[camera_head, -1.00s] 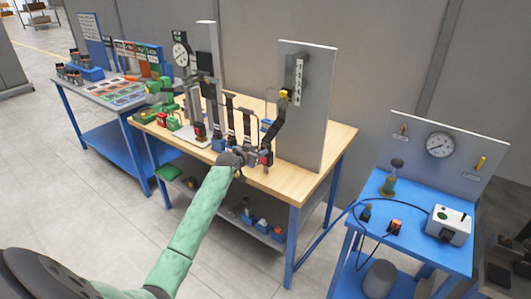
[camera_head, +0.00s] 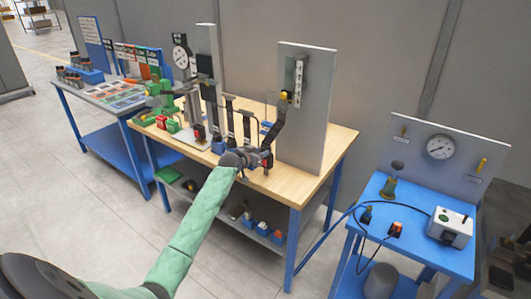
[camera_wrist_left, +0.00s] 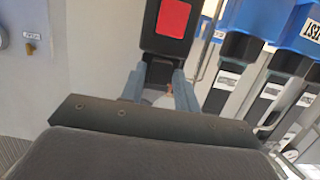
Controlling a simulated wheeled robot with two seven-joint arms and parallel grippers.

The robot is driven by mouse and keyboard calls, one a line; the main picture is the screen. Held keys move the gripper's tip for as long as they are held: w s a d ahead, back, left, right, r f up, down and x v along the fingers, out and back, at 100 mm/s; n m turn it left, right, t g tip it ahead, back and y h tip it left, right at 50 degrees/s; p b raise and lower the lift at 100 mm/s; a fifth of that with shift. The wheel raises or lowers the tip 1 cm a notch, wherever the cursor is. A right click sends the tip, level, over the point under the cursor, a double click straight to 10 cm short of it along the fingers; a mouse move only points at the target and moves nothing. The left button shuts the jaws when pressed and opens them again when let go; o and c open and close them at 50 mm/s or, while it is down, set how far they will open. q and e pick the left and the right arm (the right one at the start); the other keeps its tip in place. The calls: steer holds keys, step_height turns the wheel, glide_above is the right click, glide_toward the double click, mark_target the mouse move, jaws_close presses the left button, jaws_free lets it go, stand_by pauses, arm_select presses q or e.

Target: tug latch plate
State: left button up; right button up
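The black buckle with a red button (camera_wrist_left: 172,18) is at the top of the left wrist view. The dark latch plate (camera_wrist_left: 160,72) is just below it, against the buckle's lower end. My left gripper (camera_wrist_left: 160,88) has its two blue-grey fingers on either side of the plate and appears shut on it. In the head view my left gripper (camera_head: 262,158) is above the front of the wooden bench (camera_head: 315,190). A black strap (camera_head: 274,128) slants from a yellow fitting on the grey upright panel (camera_head: 312,120) down to the gripper. How deep the plate sits is hidden. My right gripper is not in view.
Several black upright straps (camera_head: 230,120) with blue bases stand left of my gripper. A dial gauge stand (camera_head: 181,55) is further left. A blue table (camera_head: 405,225) with a gauge board is at right. The bench's front right is clear.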

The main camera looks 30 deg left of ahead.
arm_select(q)
jaws_close()
steer(key=shift+c, duration=0.8)
jaws_free()
jaws_close()
steer(key=shift+r, duration=0.1)
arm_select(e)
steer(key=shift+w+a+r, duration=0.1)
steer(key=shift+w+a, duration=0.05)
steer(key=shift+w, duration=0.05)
arm_select(q)
steer(key=shift+r, duration=0.1)
steer(key=o, duration=0.6)
jaws_free()
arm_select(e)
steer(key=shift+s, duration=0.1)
